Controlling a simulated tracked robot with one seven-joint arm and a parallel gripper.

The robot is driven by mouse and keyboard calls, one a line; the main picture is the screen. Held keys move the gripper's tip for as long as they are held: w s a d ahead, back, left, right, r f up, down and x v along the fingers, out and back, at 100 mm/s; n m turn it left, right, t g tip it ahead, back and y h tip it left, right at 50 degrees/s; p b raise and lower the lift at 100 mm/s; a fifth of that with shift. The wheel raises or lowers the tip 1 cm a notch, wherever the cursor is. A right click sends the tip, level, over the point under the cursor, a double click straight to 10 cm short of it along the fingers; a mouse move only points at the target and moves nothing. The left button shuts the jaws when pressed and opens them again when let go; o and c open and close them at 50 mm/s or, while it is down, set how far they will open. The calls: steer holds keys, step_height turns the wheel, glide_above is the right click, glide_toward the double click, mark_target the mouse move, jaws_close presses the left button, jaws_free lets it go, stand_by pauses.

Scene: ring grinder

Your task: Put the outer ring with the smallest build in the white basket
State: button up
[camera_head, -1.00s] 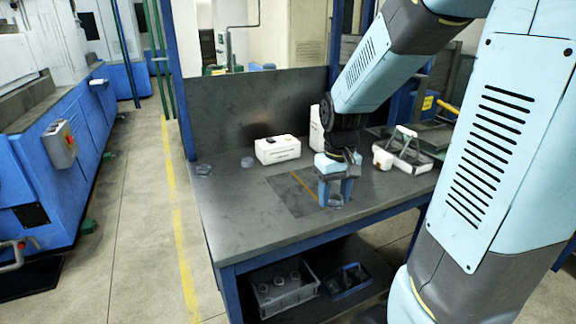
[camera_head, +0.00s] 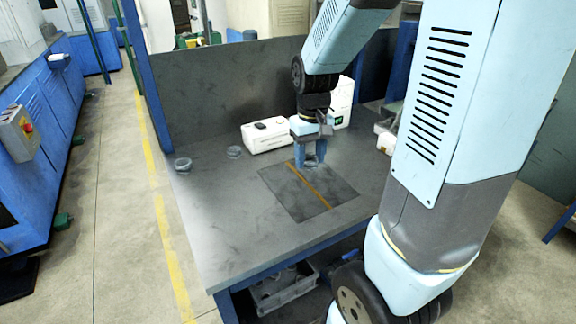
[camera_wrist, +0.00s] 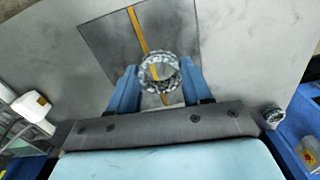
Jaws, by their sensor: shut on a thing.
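My gripper (camera_head: 312,160) is shut on a grey metal outer ring, seen between the blue fingers in the wrist view (camera_wrist: 148,72). The ring appears over the dark mat's edge; its height above the bench is hard to tell. Two other grey rings lie on the bench at the left in the head view, one near the left edge (camera_head: 183,164) and one farther back (camera_head: 235,152). One ring shows at the right of the wrist view (camera_wrist: 272,115). The white basket is mostly hidden behind my arm in the head view; a white wire-like container shows at the wrist view's left edge (camera_wrist: 20,135).
The dark mat (camera_head: 325,195) with a yellow stripe lies on the grey bench (camera_head: 225,215). A white box (camera_head: 266,135) and a taller white box (camera_head: 342,102) stand behind my gripper. A white container (camera_head: 387,142) shows beside my arm. The bench's left front is clear.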

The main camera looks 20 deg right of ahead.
steer(key=w+a+f, duration=0.1)
steer(key=w+f, duration=0.2)
steer(key=w, duration=0.4)
glide_above(289, 176)
steer(key=s, duration=0.2)
steer(key=f, duration=0.4)
steer(key=shift+w+d+f, duration=0.15)
steer(key=shift+w, duration=0.1)
steer(key=shift+w+f, duration=0.55)
steer(key=shift+f, duration=0.15)
steer(key=shift+w+f, duration=0.15)
steer(key=shift+f, duration=1.45)
steer(key=o, duration=1.2)
steer(key=shift+f, duration=0.1)
